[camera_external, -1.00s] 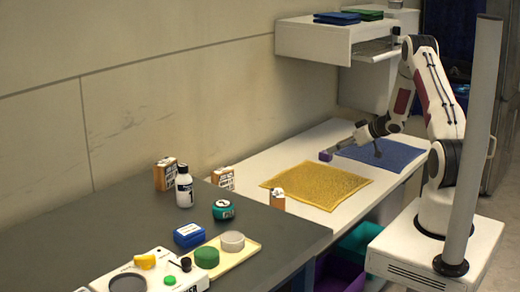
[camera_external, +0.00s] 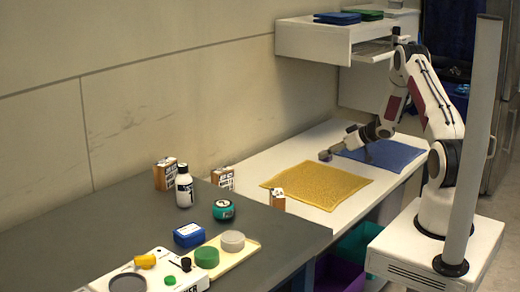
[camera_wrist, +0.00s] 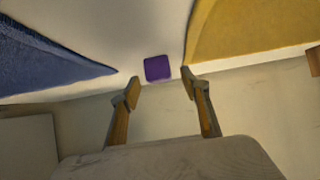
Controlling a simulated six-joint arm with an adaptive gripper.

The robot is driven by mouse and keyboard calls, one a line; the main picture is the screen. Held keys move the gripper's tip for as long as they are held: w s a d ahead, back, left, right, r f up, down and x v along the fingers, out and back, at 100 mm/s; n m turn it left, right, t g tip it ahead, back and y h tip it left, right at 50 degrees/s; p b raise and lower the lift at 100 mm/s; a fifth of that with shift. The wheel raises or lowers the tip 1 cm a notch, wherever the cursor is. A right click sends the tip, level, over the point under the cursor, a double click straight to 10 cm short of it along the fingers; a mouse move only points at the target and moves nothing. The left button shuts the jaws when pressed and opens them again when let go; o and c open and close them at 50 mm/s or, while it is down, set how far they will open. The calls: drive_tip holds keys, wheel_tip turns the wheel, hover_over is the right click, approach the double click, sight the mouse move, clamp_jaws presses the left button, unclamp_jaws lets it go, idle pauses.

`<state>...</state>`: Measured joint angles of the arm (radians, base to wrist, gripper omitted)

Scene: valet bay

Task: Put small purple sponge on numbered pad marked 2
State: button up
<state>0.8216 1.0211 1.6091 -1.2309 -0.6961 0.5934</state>
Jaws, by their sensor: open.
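The small purple sponge (camera_external: 324,156) sits on the white counter between the yellow cloth and the blue cloth; my gripper partly covers it in the external view. In the wrist view the purple sponge (camera_wrist: 157,68) lies just beyond the fingertips, roughly in line with the gap between them. My gripper (camera_wrist: 160,84) is open and empty. In the external view my gripper (camera_external: 333,153) is close to the sponge; I cannot tell whether it touches. I cannot make out a numbered pad marked 2 in either view.
The yellow cloth (camera_external: 315,185) and blue cloth (camera_external: 385,153) lie flat on either side. Small boxes, a white bottle (camera_external: 184,187) and a teal jar (camera_external: 223,210) stand on the grey counter. A wall-mounted shelf unit (camera_external: 312,42) hangs behind. Green and purple bins sit below the counter.

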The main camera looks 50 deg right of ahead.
drive_tip(key=shift+x, duration=1.1)
drive_tip(key=c, duration=1)
drive_tip(key=shift+r, duration=0.1)
drive_tip(key=shift+r, duration=4.9)
